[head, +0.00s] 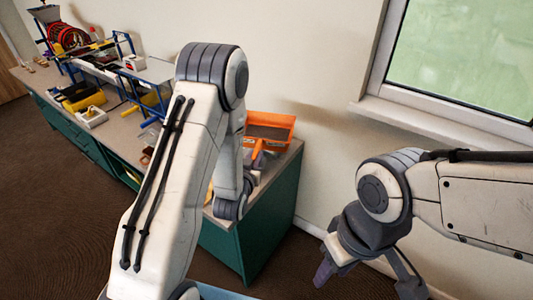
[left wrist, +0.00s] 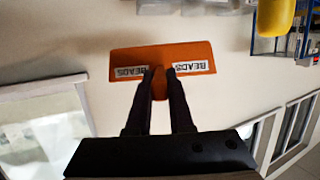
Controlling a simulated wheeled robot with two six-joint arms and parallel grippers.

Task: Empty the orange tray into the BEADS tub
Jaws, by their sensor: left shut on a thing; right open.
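The orange tray (head: 284,121) is at the right end of the long counter in the head view, its greyish-brown inside facing me. In the left wrist view the orange tray (left wrist: 190,53) shows a flat side with two upside-down BEADS labels. My left gripper (left wrist: 160,72) is shut on the middle of that side, between the labels. In the head view my left gripper (head: 258,160) is mostly hidden by my arm. My right gripper (head: 367,278) is open and empty, low at the right, away from the counter. I cannot pick out a separate BEADS tub.
The green counter (head: 250,232) runs along the wall. On it stand a blue-framed rack (head: 128,80), a red coil (head: 68,36), a yellow bin (head: 85,101) and a white box (head: 92,117). A window (head: 465,50) is at upper right. Bare floor (head: 50,200) lies in front.

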